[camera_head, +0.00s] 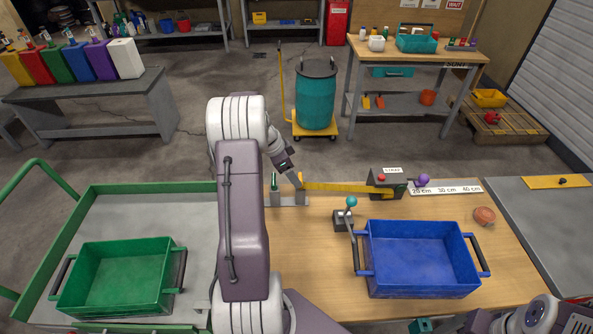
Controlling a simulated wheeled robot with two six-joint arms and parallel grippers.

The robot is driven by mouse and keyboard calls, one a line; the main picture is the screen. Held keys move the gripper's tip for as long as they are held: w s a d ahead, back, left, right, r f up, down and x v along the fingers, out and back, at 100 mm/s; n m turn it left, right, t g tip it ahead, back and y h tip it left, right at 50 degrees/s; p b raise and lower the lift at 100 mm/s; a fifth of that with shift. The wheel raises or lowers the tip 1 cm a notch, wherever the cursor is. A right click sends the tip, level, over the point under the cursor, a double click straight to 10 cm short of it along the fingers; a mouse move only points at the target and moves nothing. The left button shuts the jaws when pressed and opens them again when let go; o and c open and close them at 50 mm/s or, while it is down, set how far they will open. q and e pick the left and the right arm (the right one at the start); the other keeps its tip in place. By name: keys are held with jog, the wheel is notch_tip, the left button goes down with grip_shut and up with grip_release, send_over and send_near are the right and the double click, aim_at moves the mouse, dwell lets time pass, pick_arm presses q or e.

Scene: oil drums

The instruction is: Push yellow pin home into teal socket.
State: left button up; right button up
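No clear yellow pin seated in a teal socket can be made out. A flat yellow strap (345,188) runs from a small grey bracket (288,198) to a dark block labelled STRAP (389,182) on the wooden bench. A small teal block (421,325) shows at the bottom edge, partly cut off, near my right arm. My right gripper's fingers are not visible.
A lever with a teal ball (351,201) stands in front of the strap, beside a blue crate (420,282). A green crate (119,300) sits on the left tray. A ruler strip (445,190), purple ball (423,180) and reddish lump (484,215) lie at the back right.

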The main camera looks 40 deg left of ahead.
pick_arm(q)
jog(key=x, duration=0.9)
jog(key=shift+f, duration=0.1)
jog(key=shift+p, duration=0.3)
jog(key=c, duration=1.4)
